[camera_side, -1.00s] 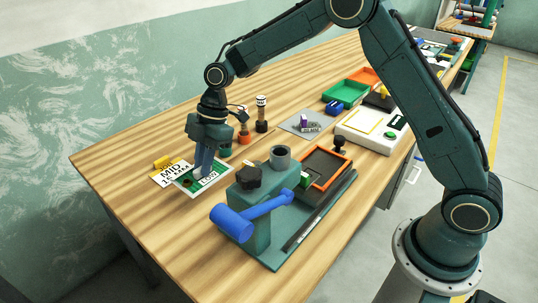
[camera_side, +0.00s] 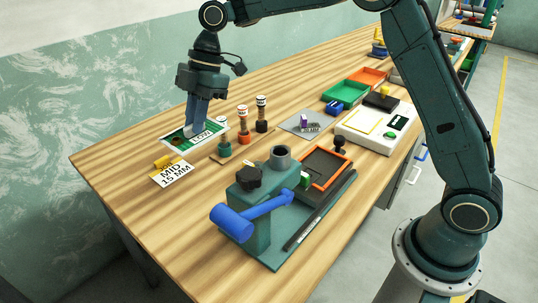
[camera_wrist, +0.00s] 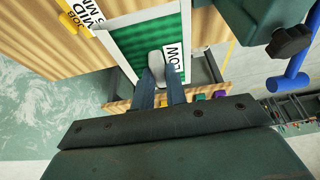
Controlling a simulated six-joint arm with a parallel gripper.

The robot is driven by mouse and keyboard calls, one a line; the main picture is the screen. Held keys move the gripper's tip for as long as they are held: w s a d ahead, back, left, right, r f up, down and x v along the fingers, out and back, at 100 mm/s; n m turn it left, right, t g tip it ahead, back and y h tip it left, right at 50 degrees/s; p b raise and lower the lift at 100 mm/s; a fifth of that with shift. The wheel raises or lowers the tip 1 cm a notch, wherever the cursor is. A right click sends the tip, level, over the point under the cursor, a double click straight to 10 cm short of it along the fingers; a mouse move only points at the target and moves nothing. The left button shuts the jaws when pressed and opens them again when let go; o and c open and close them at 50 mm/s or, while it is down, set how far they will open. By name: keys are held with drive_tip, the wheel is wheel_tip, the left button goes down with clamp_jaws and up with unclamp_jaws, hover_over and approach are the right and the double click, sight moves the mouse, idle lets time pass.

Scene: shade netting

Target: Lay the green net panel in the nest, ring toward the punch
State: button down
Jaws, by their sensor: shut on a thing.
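My gripper (camera_side: 196,130) is shut on the green net panel (camera_side: 178,134), a green rectangle with a white border and a "LOW" label. The panel appears held above the table at the far left, apart from the nest. In the wrist view the panel (camera_wrist: 128,44) extends ahead of the fingers. The nest (camera_side: 342,174) is an orange-rimmed dark recess on the teal base. The punch (camera_side: 252,205), teal with a blue handle and black knob, stands left of it.
A "MID 15 MM" card (camera_side: 173,175) lies at the table's left. Several capped posts (camera_side: 243,125) stand between the panel and the punch. A white device (camera_side: 374,128), green tray (camera_side: 345,97) and orange tray (camera_side: 367,77) are farther right. Front-left wood is clear.

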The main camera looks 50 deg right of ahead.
idle(0.4)
drive_tip(key=s+d+f, duration=0.4)
drive_tip(key=s+d, duration=0.5)
drive_tip(key=d, duration=0.3)
drive_tip(key=s+d+f, duration=0.4)
drive_tip(key=s+d, duration=0.5)
drive_tip(key=d, duration=0.3)
drive_tip(key=shift+d+f, duration=0.25)
drive_tip(key=shift+d, duration=0.05)
drive_tip(key=shift+f, duration=0.1)
drive_tip(key=shift+f, duration=3.05)
drive_tip(key=shift+f, duration=0.35)
